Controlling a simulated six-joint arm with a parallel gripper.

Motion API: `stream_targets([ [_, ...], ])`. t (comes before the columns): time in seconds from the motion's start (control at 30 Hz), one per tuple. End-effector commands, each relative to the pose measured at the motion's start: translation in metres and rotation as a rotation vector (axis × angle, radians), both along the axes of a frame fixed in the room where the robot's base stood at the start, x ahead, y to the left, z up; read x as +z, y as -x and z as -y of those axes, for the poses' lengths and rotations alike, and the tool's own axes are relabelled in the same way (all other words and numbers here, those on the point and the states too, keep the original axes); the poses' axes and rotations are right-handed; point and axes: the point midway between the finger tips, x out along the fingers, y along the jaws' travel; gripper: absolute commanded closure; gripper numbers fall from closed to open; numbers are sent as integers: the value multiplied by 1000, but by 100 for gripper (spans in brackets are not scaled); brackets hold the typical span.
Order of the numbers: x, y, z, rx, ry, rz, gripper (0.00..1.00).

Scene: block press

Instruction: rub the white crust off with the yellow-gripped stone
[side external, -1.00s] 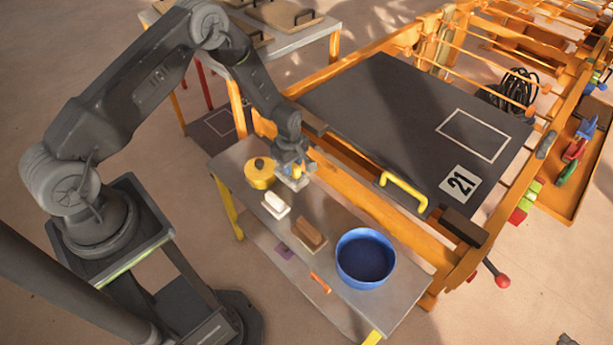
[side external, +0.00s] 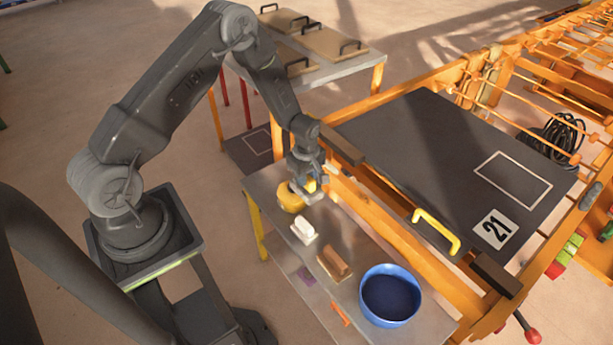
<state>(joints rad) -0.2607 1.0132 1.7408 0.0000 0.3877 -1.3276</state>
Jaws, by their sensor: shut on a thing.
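My gripper (side external: 306,176) is shut on the yellow-gripped stone. The yellow grip (side external: 311,186) shows between the fingers, and the pale grey block of the stone (side external: 314,197) shows below it. The stone is over the back left part of the narrow grey bench (side external: 262,183), beside the yellow pot, which it partly covers in the picture. It looks clear of the bench top, but the gap is hard to judge.
On the bench stand a yellow pot (side external: 289,199), a white-topped block (side external: 303,230), a brown-handled brush (side external: 334,264) and a blue bowl (side external: 390,296).

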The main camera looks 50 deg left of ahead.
Motion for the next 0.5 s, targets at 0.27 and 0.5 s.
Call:
stream_targets([
  [0.27, 5, -34, -22, 2, -2, 7, 95],
  [0.5, 25, -92, -71, 3, -2, 6, 95],
])
